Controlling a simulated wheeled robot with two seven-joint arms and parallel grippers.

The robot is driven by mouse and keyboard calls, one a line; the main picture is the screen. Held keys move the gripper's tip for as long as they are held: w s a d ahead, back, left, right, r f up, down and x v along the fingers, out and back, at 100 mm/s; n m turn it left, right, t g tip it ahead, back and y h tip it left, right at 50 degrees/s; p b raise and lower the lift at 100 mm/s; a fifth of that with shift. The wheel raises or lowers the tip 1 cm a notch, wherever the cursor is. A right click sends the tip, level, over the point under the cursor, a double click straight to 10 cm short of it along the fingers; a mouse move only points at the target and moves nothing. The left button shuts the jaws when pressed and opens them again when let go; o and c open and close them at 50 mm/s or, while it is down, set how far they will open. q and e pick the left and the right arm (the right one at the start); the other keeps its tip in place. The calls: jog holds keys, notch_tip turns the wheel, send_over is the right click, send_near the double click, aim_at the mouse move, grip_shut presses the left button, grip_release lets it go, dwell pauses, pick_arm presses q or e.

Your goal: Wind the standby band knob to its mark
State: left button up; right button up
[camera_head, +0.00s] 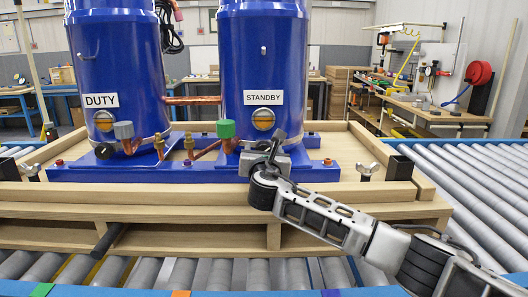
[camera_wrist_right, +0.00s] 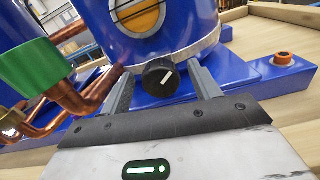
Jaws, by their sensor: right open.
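The standby compressor (camera_head: 262,60) is a blue cylinder with a "STANDBY" label (camera_head: 263,97). Its band knob (camera_wrist_right: 158,78) is black and round with a white pointer line tilted up and to the right in the right wrist view. I cannot make out a mark around it. My right gripper (camera_head: 272,148) is at the front of the standby compressor's base and hides the knob in the head view. In the wrist view, the open fingers of the right gripper (camera_wrist_right: 163,80) stand on either side of the knob, with gaps visible. My left gripper is not in view.
The duty compressor (camera_head: 115,60) stands to the left, with its own black knob (camera_head: 104,151). A green cap (camera_wrist_right: 36,66) on copper pipe (camera_wrist_right: 85,105) is close to the left of my right gripper. An orange-topped bolt (camera_wrist_right: 283,58) is at the right. Roller conveyors (camera_head: 470,180) surround the wooden pallet (camera_head: 180,212).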

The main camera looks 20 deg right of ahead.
jog(key=c, duration=1)
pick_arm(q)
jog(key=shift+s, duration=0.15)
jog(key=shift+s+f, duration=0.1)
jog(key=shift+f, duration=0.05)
pick_arm(e)
jog(key=shift+o, duration=0.2)
jog(key=shift+f, duration=0.1)
pick_arm(q)
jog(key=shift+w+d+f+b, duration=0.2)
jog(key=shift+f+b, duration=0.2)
jog(key=shift+b, duration=0.75)
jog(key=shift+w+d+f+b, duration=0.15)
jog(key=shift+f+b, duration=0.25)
jog(key=shift+b, duration=0.7)
pick_arm(e)
jog(key=shift+s+d+f+m, duration=0.1)
jog(key=shift+m, duration=2.85)
jog(key=shift+w+d+f+m, duration=0.1)
jog(key=shift+f+m, duration=0.05)
jog(key=shift+m, duration=2.85)
jog(key=shift+s+f+m, duration=0.1)
jog(key=shift+m, duration=2.85)
